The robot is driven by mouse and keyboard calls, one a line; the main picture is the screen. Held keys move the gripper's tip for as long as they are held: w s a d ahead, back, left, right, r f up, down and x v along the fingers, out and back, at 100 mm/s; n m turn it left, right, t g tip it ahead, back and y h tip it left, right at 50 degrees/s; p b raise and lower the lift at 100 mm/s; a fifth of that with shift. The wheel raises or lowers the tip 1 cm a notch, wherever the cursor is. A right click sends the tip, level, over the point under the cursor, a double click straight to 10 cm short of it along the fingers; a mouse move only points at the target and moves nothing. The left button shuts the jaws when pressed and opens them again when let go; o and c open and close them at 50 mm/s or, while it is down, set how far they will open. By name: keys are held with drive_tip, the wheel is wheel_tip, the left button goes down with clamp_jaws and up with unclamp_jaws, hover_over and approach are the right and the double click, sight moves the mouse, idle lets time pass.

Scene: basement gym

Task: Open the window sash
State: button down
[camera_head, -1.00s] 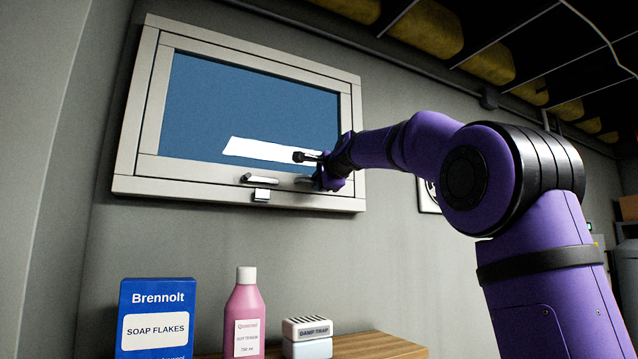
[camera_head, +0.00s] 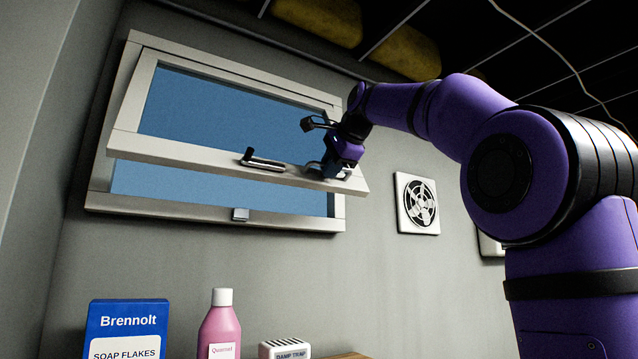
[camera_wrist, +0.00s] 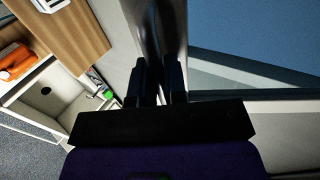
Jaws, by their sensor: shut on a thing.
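The window sash (camera_head: 190,150) is a pale framed blue pane on the grey wall. Its bottom edge stands swung out from the fixed window frame (camera_head: 180,208), with a gap between them; its top stays near the frame. A dark lever latch (camera_head: 264,161) sits on the bottom rail, turned sideways. The small catch plate (camera_head: 240,214) on the fixed frame is clear of it. My gripper (camera_head: 325,169) is at the right part of the bottom rail, shut on the pull handle. In the wrist view its fingers (camera_wrist: 158,80) close around a dark metal bar (camera_wrist: 156,30); the contact is partly hidden.
Below stand a blue soap flakes box (camera_head: 127,325), a pink bottle (camera_head: 220,325) and a white damp trap (camera_head: 285,348). A vent fan (camera_head: 418,203) is on the wall to the right. A wooden shelf (camera_wrist: 75,35) and a white basin (camera_wrist: 45,95) show in the wrist view.

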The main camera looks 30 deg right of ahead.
drive_tip(key=shift+s+r, duration=0.15)
drive_tip(key=shift+s, duration=0.1)
drive_tip(key=c, duration=1.2)
unclamp_jaws()
drive_tip(key=v, duration=1)
drive_tip(key=shift+s+r, duration=0.2)
drive_tip(key=shift+s, duration=0.1)
drive_tip(key=s+a+f+n+g, duration=0.2)
drive_tip(key=s+f+n, duration=0.4)
drive_tip(key=f, duration=1.1)
drive_tip(key=s+a+f+n+g, duration=0.2)
drive_tip(key=s+a+f+n, duration=0.3)
drive_tip(key=f, duration=1.3)
drive_tip(key=s+a+f+n+g, duration=0.2)
drive_tip(key=s+f+n, duration=0.5)
drive_tip(key=f, duration=1)
drive_tip(key=shift+s+a+f, duration=0.2)
drive_tip(key=shift+a, duration=0.2)
drive_tip(key=shift+s+a+f, duration=0.2)
drive_tip(key=shift+a, duration=0.15)
